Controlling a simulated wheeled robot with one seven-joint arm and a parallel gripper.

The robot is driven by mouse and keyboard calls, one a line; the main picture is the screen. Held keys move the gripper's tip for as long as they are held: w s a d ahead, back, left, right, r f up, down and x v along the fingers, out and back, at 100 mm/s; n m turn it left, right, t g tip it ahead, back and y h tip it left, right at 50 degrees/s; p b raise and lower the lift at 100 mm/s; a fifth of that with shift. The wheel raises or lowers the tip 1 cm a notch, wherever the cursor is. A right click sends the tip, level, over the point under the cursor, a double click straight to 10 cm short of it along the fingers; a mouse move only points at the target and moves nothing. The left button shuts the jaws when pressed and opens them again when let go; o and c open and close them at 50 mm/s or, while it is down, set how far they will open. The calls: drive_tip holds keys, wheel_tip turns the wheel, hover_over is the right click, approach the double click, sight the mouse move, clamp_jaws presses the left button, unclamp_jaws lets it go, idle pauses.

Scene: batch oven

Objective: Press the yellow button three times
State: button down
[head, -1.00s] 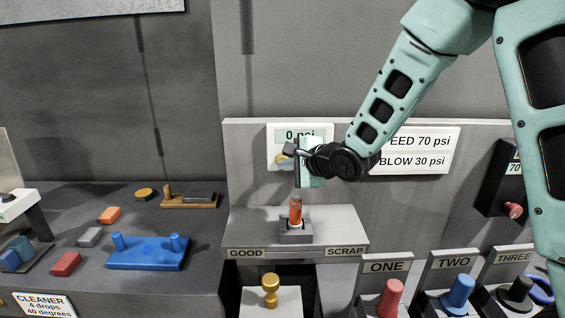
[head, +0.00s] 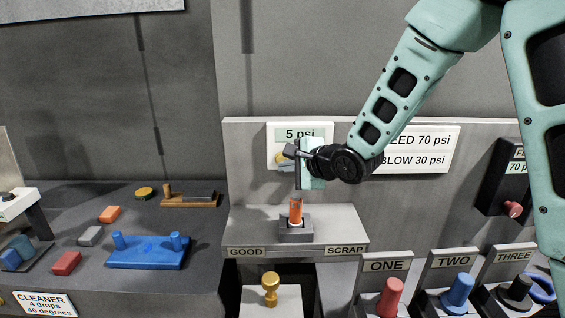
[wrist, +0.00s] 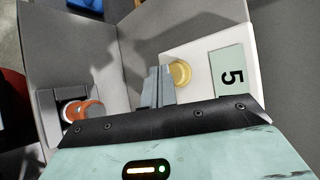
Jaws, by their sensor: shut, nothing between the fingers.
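The round yellow button (wrist: 180,72) is on a white panel (wrist: 205,62) on the upright wall. In the head view the button (head: 280,158) shows only partly, beside my gripper (head: 290,152). My gripper is shut and empty. In the wrist view its fingertips (wrist: 158,72) are right beside the button's edge and slightly overlap it in the picture. I cannot tell whether they touch it. The display (head: 299,134) above the button reads 5 psi.
An orange part (head: 296,211) stands in a grey holder below my gripper. A sign (head: 425,150) is on the wall to the right. Red (head: 390,297), blue (head: 458,290) and black (head: 517,288) knobs stand at the front right. A blue fixture (head: 147,255) lies on the left bench.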

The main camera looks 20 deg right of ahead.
drive_tip(key=shift+s, duration=0.1)
drive_tip(key=s, duration=0.1)
drive_tip(key=s+a, duration=0.1)
drive_tip(key=s, duration=0.2)
drive_tip(key=shift+s+a+b, duration=0.35)
drive_tip(key=shift+b, duration=0.05)
